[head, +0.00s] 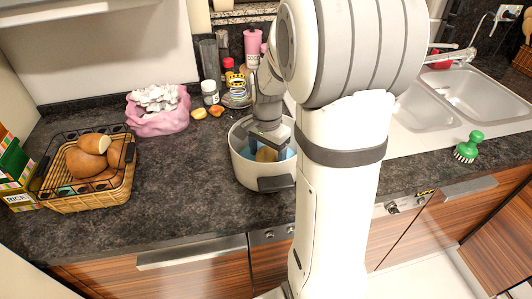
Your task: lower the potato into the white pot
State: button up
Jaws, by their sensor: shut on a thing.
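The white pot (246,172) stands on the dark countertop, left of my arm. It has a dark handle (276,184) at the front, and something blue shows inside it. My gripper (266,146) points down into the pot's opening and is shut on the potato (266,155). The potato is yellow-brown and sits within the pot's rim as seen from here. I cannot tell whether it touches the bottom. My arm hides the right side of the pot.
A wire basket (122,186) with bread stands at the left, beside boxes (15,165). A pink bag (160,123), jars (210,92) and small food pieces (199,113) lie behind the pot. A sink (480,97) and green brush (468,148) are at the right. Counter between basket and pot is clear.

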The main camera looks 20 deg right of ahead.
jog(key=shift+f, duration=0.1)
jog(key=o, duration=1.1)
jog(key=shift+o, duration=0.2)
